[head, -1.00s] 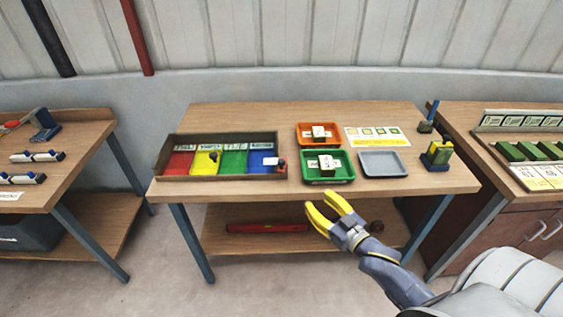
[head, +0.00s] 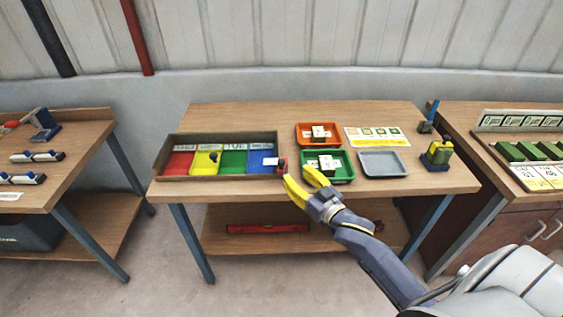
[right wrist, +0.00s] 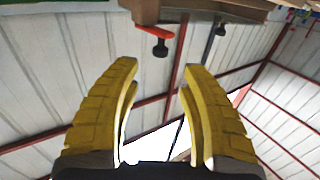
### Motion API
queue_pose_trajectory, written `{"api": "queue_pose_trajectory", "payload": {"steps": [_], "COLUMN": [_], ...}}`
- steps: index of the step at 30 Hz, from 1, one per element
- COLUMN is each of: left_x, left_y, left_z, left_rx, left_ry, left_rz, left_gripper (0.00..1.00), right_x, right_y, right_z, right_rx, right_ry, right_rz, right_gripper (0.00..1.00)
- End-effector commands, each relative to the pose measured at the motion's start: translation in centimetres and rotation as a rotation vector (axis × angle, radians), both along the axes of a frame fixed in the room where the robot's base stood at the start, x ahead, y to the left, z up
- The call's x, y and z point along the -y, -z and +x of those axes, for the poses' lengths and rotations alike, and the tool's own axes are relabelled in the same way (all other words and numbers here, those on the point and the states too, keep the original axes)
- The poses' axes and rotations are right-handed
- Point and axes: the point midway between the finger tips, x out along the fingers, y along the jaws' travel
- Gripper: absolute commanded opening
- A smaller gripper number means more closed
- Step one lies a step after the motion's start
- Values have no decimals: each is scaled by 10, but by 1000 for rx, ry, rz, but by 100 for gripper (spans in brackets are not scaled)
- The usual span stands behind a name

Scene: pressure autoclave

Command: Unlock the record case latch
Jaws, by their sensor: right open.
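The record case (head: 165,158) is a shallow brown tray with red, yellow, green and blue sections on the middle table. A small red latch with a dark knob (head: 282,165) is at its right end, by the blue section. In the right wrist view the red latch (right wrist: 153,31) and its black knob (right wrist: 160,47) show beyond my fingertips, beside the brown case edge (right wrist: 200,9). My right gripper (head: 302,178) is open and empty, just right of and nearer than the latch, apart from it. My left gripper is not in view.
A green tray (head: 343,179) and an orange tray (head: 303,143) with white-topped blocks stand close beyond my right gripper. A red item (head: 267,228) lies on the lower shelf.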

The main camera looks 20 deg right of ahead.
Motion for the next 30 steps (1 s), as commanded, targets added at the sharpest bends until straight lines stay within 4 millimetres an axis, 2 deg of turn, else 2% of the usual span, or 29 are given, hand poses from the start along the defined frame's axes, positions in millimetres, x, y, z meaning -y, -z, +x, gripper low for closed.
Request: {"api": "queue_pose_trajectory", "payload": {"steps": [6, 15, 21, 30], "left_x": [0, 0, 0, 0], "left_y": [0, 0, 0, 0], "left_z": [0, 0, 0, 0], "left_rx": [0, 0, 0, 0], "left_ry": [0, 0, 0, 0], "left_rz": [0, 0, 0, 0], "left_gripper": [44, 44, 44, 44], "right_x": [-6, -11, -13, -14], "right_y": [-1, 0, 0, 0], "right_z": [36, 71, 82, 85], "right_rx": [1, 0, 0, 0], "right_ry": [0, 0, 0, 0], "right_rz": [0, 0, 0, 0], "right_gripper": [43, 43, 43, 43]}}
